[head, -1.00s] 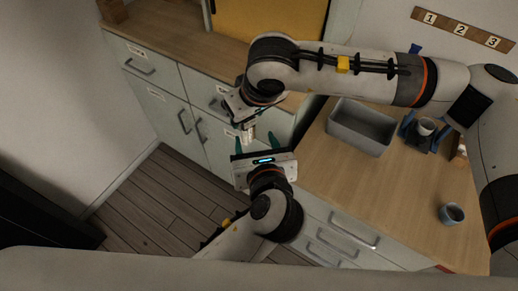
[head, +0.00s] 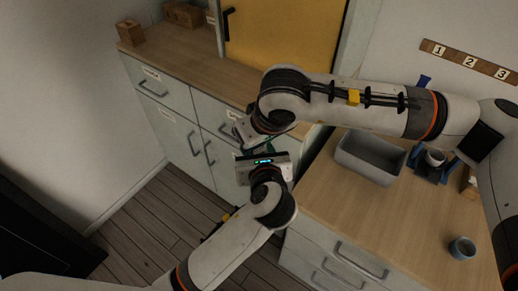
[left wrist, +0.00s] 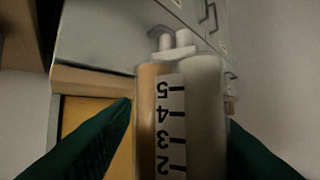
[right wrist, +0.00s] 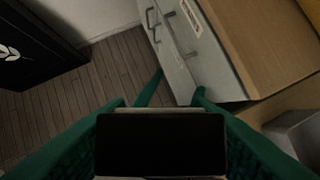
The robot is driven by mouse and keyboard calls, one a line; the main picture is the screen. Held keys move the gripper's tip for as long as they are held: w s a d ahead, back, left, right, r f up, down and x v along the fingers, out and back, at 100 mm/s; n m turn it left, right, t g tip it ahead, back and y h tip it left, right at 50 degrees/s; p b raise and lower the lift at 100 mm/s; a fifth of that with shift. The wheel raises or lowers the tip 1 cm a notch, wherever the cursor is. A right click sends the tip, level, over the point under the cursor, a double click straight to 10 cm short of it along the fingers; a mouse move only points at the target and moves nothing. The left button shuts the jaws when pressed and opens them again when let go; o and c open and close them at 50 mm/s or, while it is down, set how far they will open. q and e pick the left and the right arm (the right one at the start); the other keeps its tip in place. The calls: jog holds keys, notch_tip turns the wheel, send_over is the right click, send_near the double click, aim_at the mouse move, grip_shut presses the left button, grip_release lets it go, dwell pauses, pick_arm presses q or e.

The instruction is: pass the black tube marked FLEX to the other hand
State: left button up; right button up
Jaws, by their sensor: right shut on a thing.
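A two-barrelled cartridge (left wrist: 178,115), one barrel tan and one whitish, with a numbered scale and two nozzles, stands between my left gripper's green fingers in the left wrist view. No FLEX marking is readable. In the right wrist view a black face (right wrist: 160,145) fills the space between my right gripper's green fingers; it seems to be the end of the held thing. My right gripper (head: 242,134) is shut on it. My left gripper (head: 264,152) is just below, open, its fingers on either side of the cartridge. Contact is unclear, and the head view hides the cartridge.
A grey bin (head: 370,157), a blue stand with a cup (head: 434,160) and a small blue-grey cup (head: 462,248) are on the right wooden counter (head: 335,205). Drawer cabinets (head: 180,110) stand behind the grippers. Open floor (head: 140,225) lies at left.

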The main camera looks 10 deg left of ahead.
pick_arm(q)
jog(key=c, duration=0.6)
pick_arm(e)
jog(key=shift+a, duration=0.1)
pick_arm(q)
jog(key=shift+d, duration=0.1)
jog(key=shift+c, duration=0.2)
pick_arm(e)
jog(key=o, duration=1)
jog(key=shift+o, duration=0.2)
